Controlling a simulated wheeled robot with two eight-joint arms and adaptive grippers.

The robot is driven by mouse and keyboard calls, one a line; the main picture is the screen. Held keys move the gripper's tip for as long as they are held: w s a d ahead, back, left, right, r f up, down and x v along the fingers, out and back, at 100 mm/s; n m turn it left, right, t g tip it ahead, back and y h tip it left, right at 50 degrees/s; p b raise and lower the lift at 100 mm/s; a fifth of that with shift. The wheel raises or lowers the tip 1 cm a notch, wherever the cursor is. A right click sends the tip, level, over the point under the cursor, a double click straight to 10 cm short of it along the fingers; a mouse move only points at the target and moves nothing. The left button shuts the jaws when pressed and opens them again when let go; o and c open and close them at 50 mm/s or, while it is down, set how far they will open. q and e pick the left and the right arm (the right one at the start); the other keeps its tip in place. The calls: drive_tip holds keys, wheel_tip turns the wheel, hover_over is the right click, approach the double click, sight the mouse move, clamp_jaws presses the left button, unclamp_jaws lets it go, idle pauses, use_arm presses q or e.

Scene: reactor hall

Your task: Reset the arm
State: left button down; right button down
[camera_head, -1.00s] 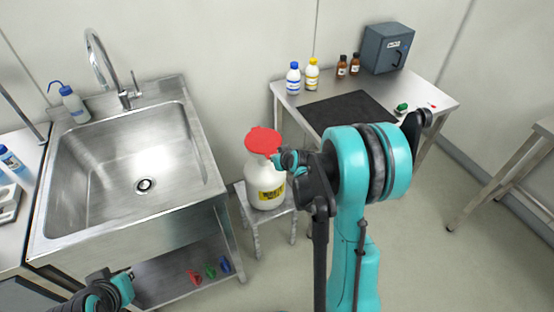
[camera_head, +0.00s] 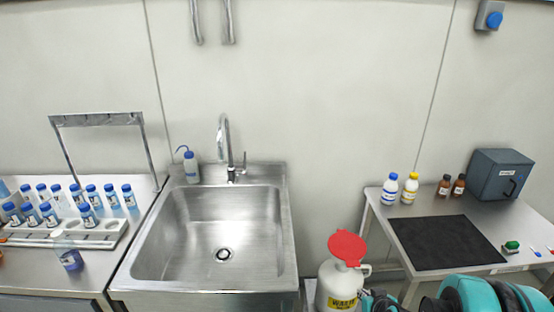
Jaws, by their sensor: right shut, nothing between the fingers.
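My right arm shows in teal and black at the bottom right edge. My right gripper (camera_head: 378,301) is at the bottom edge, just right of the white waste jug (camera_head: 338,287) with its red funnel lid and yellow label. The gripper is shut and empty, and most of it is cut off by the frame edge. I cannot tell whether it touches the jug. My left gripper is out of view.
A steel sink (camera_head: 160,240) with a tap (camera_head: 226,145) is in the middle. On the left, a counter holds a white rack (camera_head: 95,238) of blue-capped bottles. On the right, a table holds bottles, a black mat (camera_head: 446,243) and a grey box (camera_head: 498,174).

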drive_tip(key=s+a+r+g, duration=0.2)
drive_tip(key=s+a+r, duration=1.1)
drive_tip(key=s, duration=0.3)
drive_tip(key=shift+s+a+r+n+g+y, duration=0.15)
drive_tip(key=shift+s+a+n+g+y, duration=0.15)
drive_tip(key=shift+a+g, duration=0.15)
